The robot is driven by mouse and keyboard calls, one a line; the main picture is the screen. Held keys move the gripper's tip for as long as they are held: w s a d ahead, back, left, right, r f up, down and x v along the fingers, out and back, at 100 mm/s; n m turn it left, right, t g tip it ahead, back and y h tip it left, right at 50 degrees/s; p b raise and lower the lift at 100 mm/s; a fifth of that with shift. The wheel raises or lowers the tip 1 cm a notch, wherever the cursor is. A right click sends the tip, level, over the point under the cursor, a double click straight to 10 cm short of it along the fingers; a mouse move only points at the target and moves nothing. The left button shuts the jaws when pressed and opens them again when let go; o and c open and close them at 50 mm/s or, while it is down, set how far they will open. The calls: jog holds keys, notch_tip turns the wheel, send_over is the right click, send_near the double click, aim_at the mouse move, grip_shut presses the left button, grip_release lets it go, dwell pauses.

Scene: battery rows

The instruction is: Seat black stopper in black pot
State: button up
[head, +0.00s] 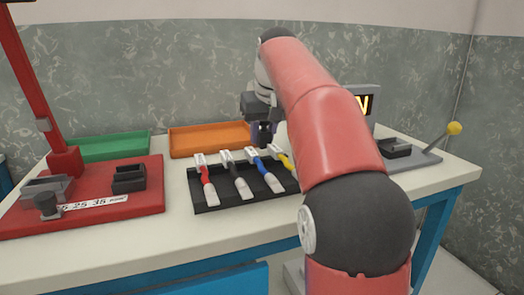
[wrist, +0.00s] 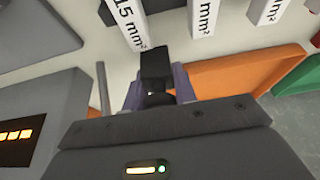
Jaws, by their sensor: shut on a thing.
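My gripper (head: 262,133) is above the back of the black tray, beside the red arm. In the wrist view my gripper (wrist: 157,92) has its fingers closed on a black block-like piece, the black stopper (wrist: 155,62), which sticks out past the fingertips. In the head view the held piece is too small and dark to make out. No round pot is plain to see. A small black open-topped box (head: 129,178) on the red base may be the black pot; I cannot tell for sure. The held piece is apart from it, to its right and higher.
The black tray (head: 205,206) holds several tools with red, black, blue and yellow parts and white tags. Green (head: 110,147) and orange (head: 207,139) trays stand behind. A red press (head: 75,215) is at left. A grey lever fixture (head: 420,160) with yellow knob is at right.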

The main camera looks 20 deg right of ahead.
notch_tip(320, 180, down, 2)
jog(key=shift+f+b, duration=0.2)
jog(key=shift+b, duration=0.45)
jog(key=shift+r, duration=0.15)
jog(key=o, duration=0.9)
jog(key=shift+o, duration=0.2)
